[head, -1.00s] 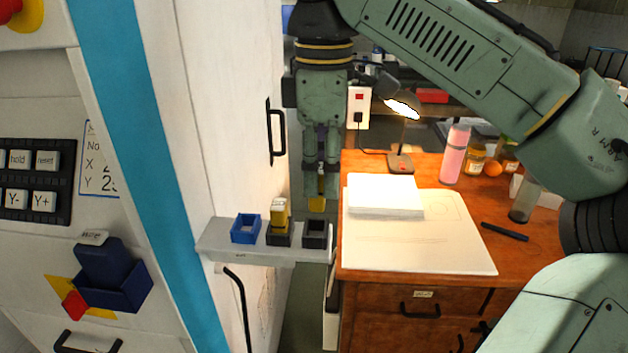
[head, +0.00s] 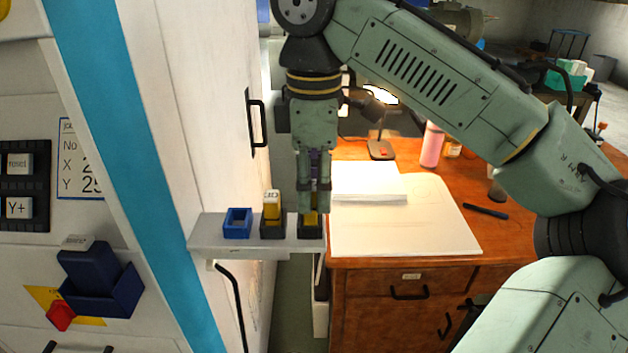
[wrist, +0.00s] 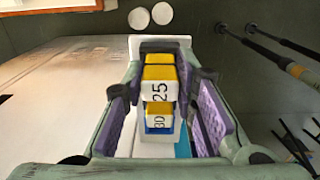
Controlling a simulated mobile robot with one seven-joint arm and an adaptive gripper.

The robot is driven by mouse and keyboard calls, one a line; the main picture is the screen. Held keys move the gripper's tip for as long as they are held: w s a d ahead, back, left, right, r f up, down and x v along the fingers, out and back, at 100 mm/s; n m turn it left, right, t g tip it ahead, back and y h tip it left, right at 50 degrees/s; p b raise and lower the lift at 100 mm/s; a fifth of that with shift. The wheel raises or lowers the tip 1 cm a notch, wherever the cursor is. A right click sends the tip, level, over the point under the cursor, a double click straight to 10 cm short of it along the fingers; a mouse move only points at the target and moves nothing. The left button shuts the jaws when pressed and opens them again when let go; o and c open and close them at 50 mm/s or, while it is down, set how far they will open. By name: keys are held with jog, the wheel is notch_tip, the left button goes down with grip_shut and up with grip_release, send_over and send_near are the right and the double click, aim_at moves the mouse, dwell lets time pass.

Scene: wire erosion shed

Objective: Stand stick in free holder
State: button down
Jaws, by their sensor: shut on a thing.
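My gripper (head: 314,205) points down over the right end of a grey shelf (head: 225,250), shut on a yellow stick (head: 312,217). In the wrist view this stick (wrist: 160,91) has a white label reading 25 and sits between the purple finger pads. Its lower end meets the right black holder (head: 311,232); how deep it sits is hidden. The middle black holder (head: 272,231) holds another yellow stick (head: 271,209) with a white top, upright. In the wrist view, that stick's label (wrist: 159,121) shows below the 25. The left blue holder (head: 237,224) is empty.
A white cabinet wall with a black handle (head: 256,122) stands close to the left of my gripper. A wooden desk (head: 385,262) with paper (head: 400,230), a lamp (head: 381,148) and a pink bottle (head: 432,144) is at right. A dark blue box (head: 100,285) is on the machine front.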

jog(key=shift+f, duration=0.1)
jog(key=c, duration=1.3)
grip_release()
